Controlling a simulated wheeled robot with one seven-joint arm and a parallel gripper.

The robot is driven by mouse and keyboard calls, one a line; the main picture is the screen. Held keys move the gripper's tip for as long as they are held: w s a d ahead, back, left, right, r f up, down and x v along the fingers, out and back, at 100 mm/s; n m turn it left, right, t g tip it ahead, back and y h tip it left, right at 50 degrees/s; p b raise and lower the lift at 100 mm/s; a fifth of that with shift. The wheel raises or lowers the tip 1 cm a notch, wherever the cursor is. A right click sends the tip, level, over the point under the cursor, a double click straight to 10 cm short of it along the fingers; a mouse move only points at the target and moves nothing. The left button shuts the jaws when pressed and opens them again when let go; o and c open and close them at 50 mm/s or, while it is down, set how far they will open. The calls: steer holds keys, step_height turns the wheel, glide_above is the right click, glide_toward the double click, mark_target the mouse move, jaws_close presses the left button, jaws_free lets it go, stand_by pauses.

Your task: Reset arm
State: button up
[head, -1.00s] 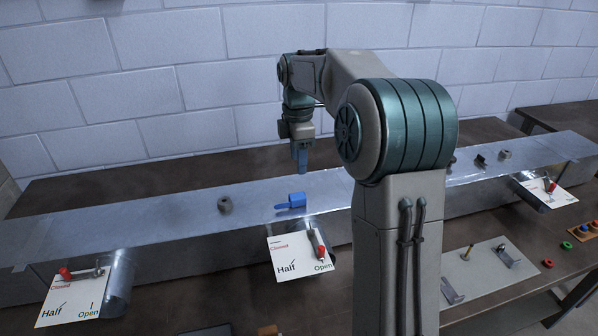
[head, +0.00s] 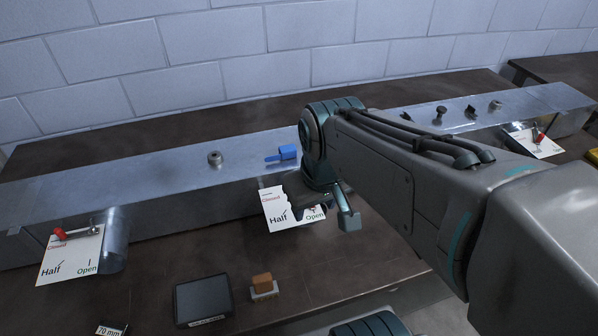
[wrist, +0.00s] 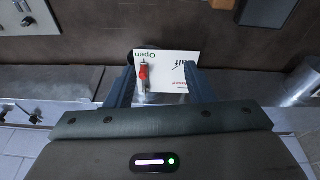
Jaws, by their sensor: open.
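My arm reaches over from the right in the head view, and its end hangs in front of the middle damper card (head: 276,208) on the duct's front face. My gripper (wrist: 160,68) is open in the wrist view, its two fingers apart with nothing held. Between and beyond them shows the same white card with a red-handled lever (wrist: 143,75).
The long metal duct (head: 130,185) runs across the table, with a blue piece (head: 287,153) and a round knob (head: 215,159) on top. A left card (head: 70,255) has a red lever. A dark tablet (head: 203,299) and a brown-topped block (head: 263,284) lie in front.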

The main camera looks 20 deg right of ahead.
steer(key=shift+s+f+m, duration=0.7)
steer(key=shift+s, duration=0.25)
stand_by(0.6)
